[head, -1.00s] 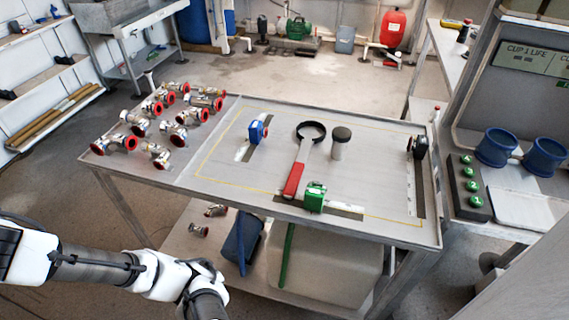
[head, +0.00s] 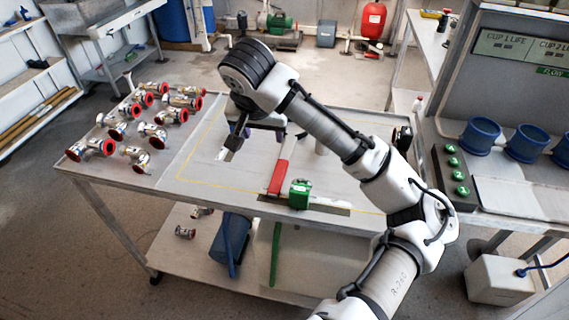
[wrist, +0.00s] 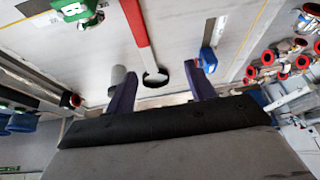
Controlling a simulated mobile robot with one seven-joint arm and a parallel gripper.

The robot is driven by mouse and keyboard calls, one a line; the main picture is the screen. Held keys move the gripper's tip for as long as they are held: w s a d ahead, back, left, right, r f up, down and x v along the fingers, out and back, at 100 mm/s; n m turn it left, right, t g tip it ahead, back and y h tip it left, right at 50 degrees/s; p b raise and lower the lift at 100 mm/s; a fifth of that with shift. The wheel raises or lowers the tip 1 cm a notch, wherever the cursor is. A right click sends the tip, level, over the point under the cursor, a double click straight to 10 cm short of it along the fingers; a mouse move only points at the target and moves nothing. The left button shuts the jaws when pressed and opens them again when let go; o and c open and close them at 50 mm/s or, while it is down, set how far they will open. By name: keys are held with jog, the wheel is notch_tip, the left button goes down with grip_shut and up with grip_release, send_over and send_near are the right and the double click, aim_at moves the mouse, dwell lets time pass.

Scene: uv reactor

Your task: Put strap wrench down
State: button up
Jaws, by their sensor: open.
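The strap wrench (head: 278,177) lies on the worktable with its red handle toward the near edge. My arm hides its loop in the head view. In the wrist view its red handle (wrist: 134,22) runs from the top edge to the dark round loop, which shows between my fingers, seemingly beyond their tips. My gripper (head: 259,131) is above the table near the loop end, open, with its purple fingers apart and nothing held. Its fingers (wrist: 162,70) also show in the wrist view. How far they are above the loop is hard to tell.
A green clamp-like part (head: 299,194) sits beside the handle's near end. A grey cylinder (wrist: 117,78) stands beside the loop. A blue part (wrist: 209,59) lies on the other side. Several red-ended valve fittings (head: 152,134) fill the table's left end. Blue cups (head: 481,135) stand at right.

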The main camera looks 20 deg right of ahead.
jog(key=s+d+f, duration=0.1)
jog(key=d, duration=0.1)
send_over(282, 162)
jog(key=s+a, duration=0.2)
jog(key=shift+m+g, duration=0.3)
notch_tip(282, 162, down, 6)
jog(key=shift+s+f, duration=0.15)
jog(key=shift+f, duration=0.1)
jog(key=shift+d+p+x, duration=0.15)
jog(key=shift+p+x, duration=0.35)
jog(key=shift+x, duration=1)
jog(key=shift+d+p+x, duration=0.15)
jog(key=shift+p+x, duration=0.3)
jog(key=shift+x, duration=1.05)
jog(key=shift+r, duration=0.1)
jog(key=shift+c, duration=0.3)
grip_shut()
